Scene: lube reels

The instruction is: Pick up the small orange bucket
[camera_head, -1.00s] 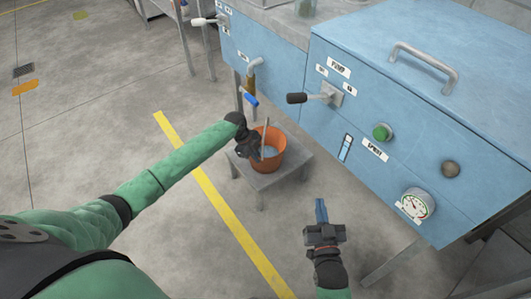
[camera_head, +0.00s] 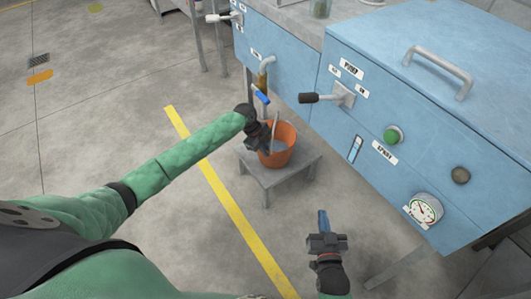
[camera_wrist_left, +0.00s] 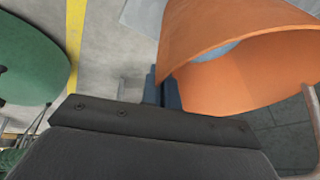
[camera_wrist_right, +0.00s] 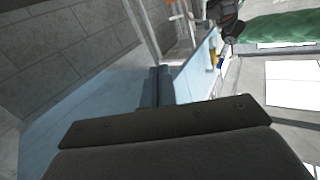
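The small orange bucket (camera_head: 281,152) stands on a low grey stool (camera_head: 268,177) beneath a tap, with something pale inside. My left gripper (camera_head: 264,143) is at the bucket's left side. In the left wrist view the bucket (camera_wrist_left: 215,65) fills the upper right, and its wall overlaps the blue fingers (camera_wrist_left: 165,88). Whether the fingers are clamped on the wall cannot be told. A handle (camera_wrist_left: 312,115) shows at the right edge. My right gripper (camera_head: 323,222) is apart from the bucket, in front of the blue machine; its fingers also show together in the right wrist view (camera_wrist_right: 158,88), empty.
The blue machine (camera_head: 400,150) stands right of and behind the bucket, with a black-handled lever (camera_head: 310,98), a green button and a gauge. A tap with a blue handle (camera_head: 261,96) hangs just above the bucket. The floor left of the stool is open, crossed by a yellow line (camera_head: 228,205).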

